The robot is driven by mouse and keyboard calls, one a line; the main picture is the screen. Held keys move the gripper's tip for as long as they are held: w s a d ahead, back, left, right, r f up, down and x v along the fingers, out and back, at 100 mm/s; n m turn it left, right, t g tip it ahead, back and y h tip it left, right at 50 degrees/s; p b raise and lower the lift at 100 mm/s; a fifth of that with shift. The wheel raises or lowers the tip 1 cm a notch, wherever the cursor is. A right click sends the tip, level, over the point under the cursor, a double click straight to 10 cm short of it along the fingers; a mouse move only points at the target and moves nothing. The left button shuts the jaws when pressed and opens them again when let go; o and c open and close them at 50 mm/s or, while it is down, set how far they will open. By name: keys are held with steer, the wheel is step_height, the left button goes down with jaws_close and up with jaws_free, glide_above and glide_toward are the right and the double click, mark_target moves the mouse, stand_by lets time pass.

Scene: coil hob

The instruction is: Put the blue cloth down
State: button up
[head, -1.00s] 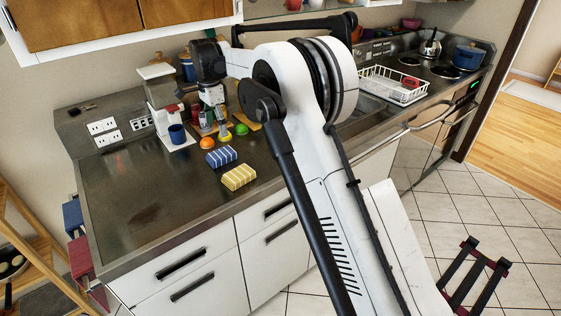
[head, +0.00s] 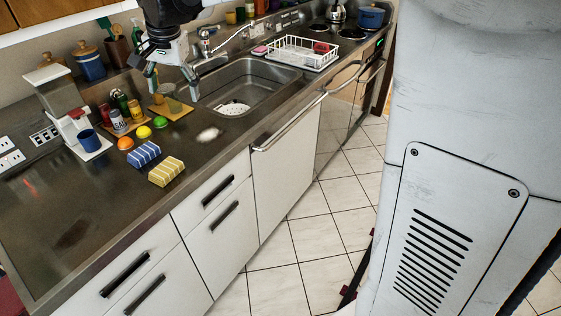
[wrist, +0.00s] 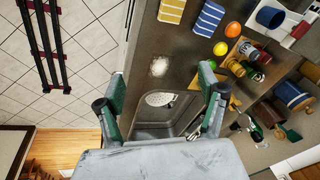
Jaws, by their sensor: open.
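The blue-and-white striped cloth (head: 144,154) lies folded on the steel counter, beside the yellow striped cloth (head: 166,171). My gripper (head: 172,90) is open and empty above the counter, near the sink's left end and behind the cloths. In the wrist view the open fingers (wrist: 160,76) have nothing between them but the counter and sink below. The blue cloth (wrist: 207,20) and the yellow cloth (wrist: 171,10) show at the top there, apart from the fingers.
Orange, yellow and green fruit (head: 143,132) lie just behind the cloths. Spice jars (head: 118,121), a wooden board (head: 165,112) and a blue mug (head: 89,140) stand farther back. The sink (head: 250,84) is to the right. The counter's front left is clear.

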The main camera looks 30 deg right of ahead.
steer(key=s+d+n+t, duration=0.1)
steer(key=s+d+n, duration=0.15)
steer(key=s, duration=0.55)
steer(key=s+d+n+t, duration=0.1)
steer(key=s+d, duration=0.3)
steer(key=s, duration=0.4)
steer(key=s+d+f+n+t, duration=0.1)
steer(key=s+d+f+n, duration=0.1)
steer(key=s+f, duration=0.2)
steer(key=s+d+f+n+t, duration=0.1)
steer(key=s+f, duration=0.3)
steer(key=s, duration=0.6)
steer(key=shift+d+f+n+h, duration=0.25)
steer(key=shift+d+n+h, duration=0.1)
steer(key=shift+d, duration=0.1)
steer(key=shift+f+b, duration=0.55)
steer(key=shift+o, duration=0.5)
